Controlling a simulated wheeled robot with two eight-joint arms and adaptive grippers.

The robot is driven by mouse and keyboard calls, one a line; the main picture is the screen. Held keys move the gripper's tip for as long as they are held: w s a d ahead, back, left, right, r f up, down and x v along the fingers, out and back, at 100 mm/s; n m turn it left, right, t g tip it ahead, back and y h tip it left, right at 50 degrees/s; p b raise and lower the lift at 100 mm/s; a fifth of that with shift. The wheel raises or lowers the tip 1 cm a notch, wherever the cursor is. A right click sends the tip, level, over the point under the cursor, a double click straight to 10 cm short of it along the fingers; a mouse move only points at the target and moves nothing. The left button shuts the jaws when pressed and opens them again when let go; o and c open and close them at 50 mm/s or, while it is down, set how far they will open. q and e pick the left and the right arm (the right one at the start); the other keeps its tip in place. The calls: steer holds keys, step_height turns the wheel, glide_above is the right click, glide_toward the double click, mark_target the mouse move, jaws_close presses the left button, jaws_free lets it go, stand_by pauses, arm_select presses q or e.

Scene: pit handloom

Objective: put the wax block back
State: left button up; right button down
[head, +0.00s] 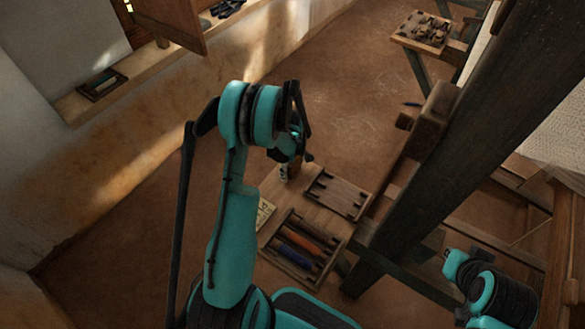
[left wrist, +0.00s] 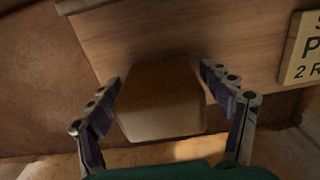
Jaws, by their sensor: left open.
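A brown, smooth block with rounded corners, which looks like the wax block (left wrist: 160,98), fills the middle of the left wrist view. My left gripper (left wrist: 162,112) is open, with one finger on each side of the block and narrow gaps beside it. I cannot tell what the block rests on; a wooden board (left wrist: 185,35) is behind it. In the head view my left gripper (head: 292,158) is over the far end of the low wooden bench (head: 297,197), and my own arm hides the block there. My right arm shows at lower right without a clear gripper.
A lettered plate (left wrist: 304,48) is right of the block; it also lies on the bench (head: 264,213). The bench holds a tray (head: 318,283) with coloured shuttles and a slotted rack (head: 338,194). A thick loom beam (head: 450,140) rises at right. Open floor lies left.

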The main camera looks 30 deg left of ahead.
arm_select(q)
step_height(320, 180, up, 10)
steer(key=p, duration=0.3)
steer(key=shift+r, duration=0.25)
steer(key=shift+d+r+p, duration=0.15)
steer(key=shift+r+p, duration=0.15)
steer(key=shift+r, duration=0.4)
steer(key=s+d+r+m+t, duration=0.2)
steer(key=s+d+r+m, duration=0.2)
steer(key=r, duration=0.4)
steer(key=s+d+r+m+t, duration=0.1)
steer(key=s+d+r+m, duration=0.35)
steer(key=r, duration=0.25)
steer(key=s+d+r+m+t, duration=0.3)
steer(key=s+d+m, duration=0.3)
steer(key=s+m, duration=0.2)
steer(key=shift+s+d+r+t, duration=0.2)
steer(key=shift+s+r+t, duration=0.3)
steer(key=shift+s, duration=0.75)
steer(key=shift+f+m, duration=0.15)
steer(key=shift+m, duration=0.1)
steer(key=shift+f+b, duration=0.35)
